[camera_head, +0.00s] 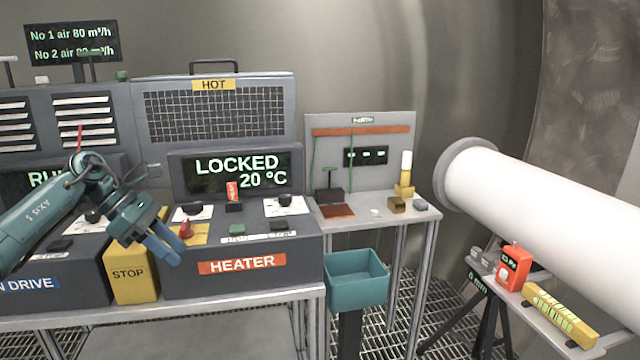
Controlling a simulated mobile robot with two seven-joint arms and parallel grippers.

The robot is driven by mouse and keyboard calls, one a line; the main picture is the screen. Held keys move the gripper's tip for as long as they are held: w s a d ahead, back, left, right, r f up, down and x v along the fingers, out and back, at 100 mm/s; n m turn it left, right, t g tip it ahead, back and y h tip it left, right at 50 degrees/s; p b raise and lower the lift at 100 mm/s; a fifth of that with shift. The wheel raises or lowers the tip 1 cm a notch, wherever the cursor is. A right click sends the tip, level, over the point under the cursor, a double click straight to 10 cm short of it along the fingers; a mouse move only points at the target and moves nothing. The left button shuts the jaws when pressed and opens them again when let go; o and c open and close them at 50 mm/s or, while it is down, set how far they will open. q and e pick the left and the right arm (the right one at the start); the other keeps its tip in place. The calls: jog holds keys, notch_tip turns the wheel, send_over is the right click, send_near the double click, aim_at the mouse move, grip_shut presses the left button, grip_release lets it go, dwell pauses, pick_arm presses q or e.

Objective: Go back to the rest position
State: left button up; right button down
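My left gripper (168,248) reaches in from the left, its blue fingers pointing down and right over the front of the heater console (300,262). The fingers are seen close together, and I cannot tell whether they are apart or shut. I see nothing held in them. A red knob (186,229) on a yellow plate stands just beyond the fingers; I cannot tell whether they touch it. The yellow STOP box (130,274) is below and left of the gripper. The heater display (236,174) reads LOCKED, 20 °C. My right gripper is not in view.
A large white tube (540,212) crosses the right side, above a shelf with a red device (513,268) and a yellow level (560,315).

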pick_arm(q)
jog(key=s+d+f+n+t+h, duration=0.2)
jog(key=s+d+f+n+h, duration=0.15)
jog(key=d, duration=0.45)
jog(key=s+d+f+n+t+h, duration=0.1)
jog(key=s+d+f+n+h, duration=0.15)
jog(key=d+f+n, duration=0.35)
jog(key=s+d+f+n+t+h, duration=0.2)
jog(key=d+n+h, duration=0.15)
jog(key=d, duration=0.55)
jog(key=s+a+f+n+t+y, duration=0.1)
jog(key=s+a+f+n+y, duration=0.2)
jog(key=s+f+n, duration=0.4)
jog(key=s+a+f+n+t+y, duration=0.2)
jog(key=s+f+n+y, duration=0.4)
jog(key=n, duration=1)
jog(key=s+a+f+n+t+y, duration=0.1)
jog(key=s+a+f+n+y, duration=0.3)
jog(key=s+f+n, duration=0.5)
jog(key=n+y, duration=0.1)
jog(key=n, duration=0.2)
jog(key=shift+s+a+n, duration=0.25)
jog(key=shift+s+n, duration=0.05)
jog(key=shift+s, duration=0.05)
jog(key=shift+c, duration=0.5)
